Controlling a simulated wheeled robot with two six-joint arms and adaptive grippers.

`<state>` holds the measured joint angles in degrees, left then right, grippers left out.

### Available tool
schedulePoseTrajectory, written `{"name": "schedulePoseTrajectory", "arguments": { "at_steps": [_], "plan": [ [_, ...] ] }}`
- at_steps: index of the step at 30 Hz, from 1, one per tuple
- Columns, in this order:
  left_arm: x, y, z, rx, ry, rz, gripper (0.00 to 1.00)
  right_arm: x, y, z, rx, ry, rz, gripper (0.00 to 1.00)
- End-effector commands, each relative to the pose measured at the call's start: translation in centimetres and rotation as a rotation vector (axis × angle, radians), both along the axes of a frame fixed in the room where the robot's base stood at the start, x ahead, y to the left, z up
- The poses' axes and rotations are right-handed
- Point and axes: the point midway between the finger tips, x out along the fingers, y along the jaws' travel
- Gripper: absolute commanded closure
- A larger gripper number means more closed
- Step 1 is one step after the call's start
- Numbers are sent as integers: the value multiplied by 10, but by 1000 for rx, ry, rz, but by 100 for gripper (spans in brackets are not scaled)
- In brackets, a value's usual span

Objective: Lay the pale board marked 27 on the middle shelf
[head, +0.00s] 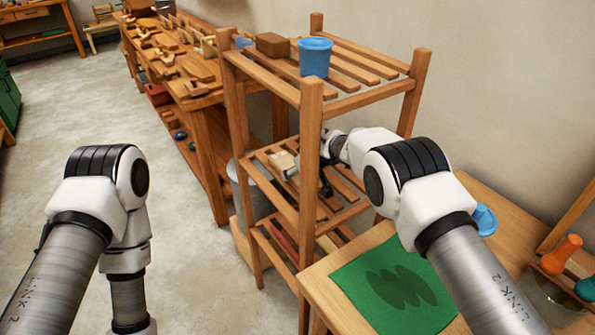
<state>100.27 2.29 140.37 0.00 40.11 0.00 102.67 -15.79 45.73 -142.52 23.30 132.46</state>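A pale board (284,163) shows at the middle shelf (338,213) of the wooden rack, just left of the rack's front post. It is small in view, and I cannot read a number on it. The post hides part of this area. My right arm reaches into the rack from the right, and my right gripper (325,183) is at the middle shelf level behind the post. I cannot tell whether its dark fingers touch the board or are open or shut. My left arm hangs down at the left, and its gripper is below the picture.
The rack's top shelf holds a blue cup (315,58) and a brown block (272,45). A table with a green mat (397,285) stands at the front right. A long workbench (190,90) stands behind the rack. The floor at left is clear.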

Motion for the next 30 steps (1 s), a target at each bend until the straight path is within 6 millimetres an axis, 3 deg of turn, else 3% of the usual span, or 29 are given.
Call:
{"name": "schedulePoseTrajectory", "arguments": {
  "at_steps": [10, 11, 12, 13, 30],
  "plan": [
    [0, 0, -6, 0, 0, 0, 3, 0, 0, -5, 0, 0, 0, 77],
    [0, 0, -5, 0, 0, 0, 3, 0, 0, -5, 1, -1, 0, 21],
    [0, 0, -5, 0, 0, 0, 3, 0, 0, -4, 1, -1, 0, 7],
    [0, 0, -5, 0, 0, 0, 3, 0, 0, -4, 0, 0, 0, 0],
    [0, 0, -1, 0, 0, 0, 3, 0, 0, 1, 0, 0, 0, 0]
  ]
}}
